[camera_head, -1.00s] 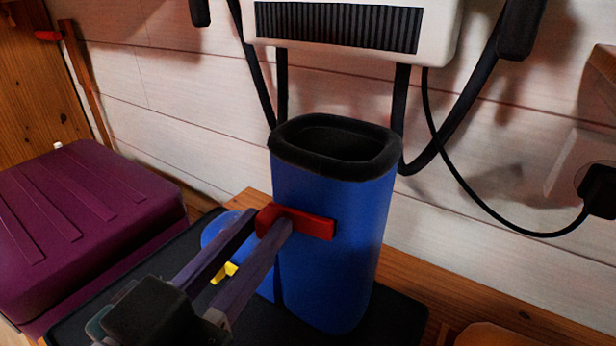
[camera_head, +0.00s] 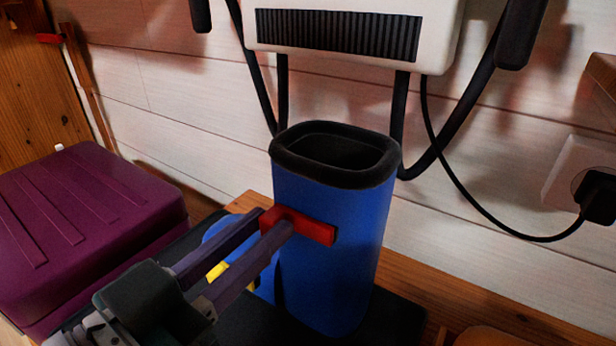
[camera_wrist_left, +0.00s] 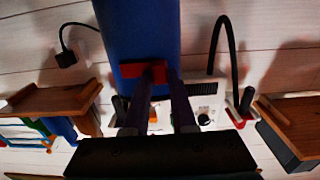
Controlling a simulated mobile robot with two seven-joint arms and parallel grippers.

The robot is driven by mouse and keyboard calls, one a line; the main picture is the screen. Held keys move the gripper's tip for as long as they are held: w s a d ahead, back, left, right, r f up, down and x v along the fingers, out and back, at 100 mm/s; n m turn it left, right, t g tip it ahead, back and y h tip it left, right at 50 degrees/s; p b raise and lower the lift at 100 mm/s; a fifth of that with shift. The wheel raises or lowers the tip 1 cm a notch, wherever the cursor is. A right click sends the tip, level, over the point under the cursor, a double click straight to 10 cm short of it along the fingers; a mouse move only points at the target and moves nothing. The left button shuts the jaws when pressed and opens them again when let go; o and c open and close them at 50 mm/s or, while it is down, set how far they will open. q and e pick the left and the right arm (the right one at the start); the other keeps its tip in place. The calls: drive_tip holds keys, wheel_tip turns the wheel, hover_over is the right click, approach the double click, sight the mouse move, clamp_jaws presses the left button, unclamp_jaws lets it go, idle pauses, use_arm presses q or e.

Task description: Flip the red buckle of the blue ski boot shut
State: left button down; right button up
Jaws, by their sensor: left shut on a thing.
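The blue ski boot (camera_head: 345,265) stands upright with its black-rimmed opening facing up. Its red buckle (camera_head: 318,232) sits on the upper front of the shaft, with a part sticking out to the left. My left gripper (camera_head: 275,221) comes in from the lower left, its two dark fingers shut on the protruding part. In the left wrist view, the buckle (camera_wrist_left: 132,71) lies across the blue shaft (camera_wrist_left: 140,30), and my fingers reach up to it. The fingers hide some of the buckle and boot front. My right gripper is not in view.
The boot stands on a dark mat (camera_head: 390,322) on a wooden bench (camera_head: 410,278). A purple case (camera_head: 90,205) is at left. A white wall unit (camera_head: 350,35) with black hoses hangs behind and above the boot. A plug (camera_head: 597,193) with a cable is at right.

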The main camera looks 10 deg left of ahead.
use_arm(q)
drive_tip(key=c, duration=0.7)
unclamp_jaws()
drive_tip(key=p+v, duration=0.1)
drive_tip(key=v, duration=0.9)
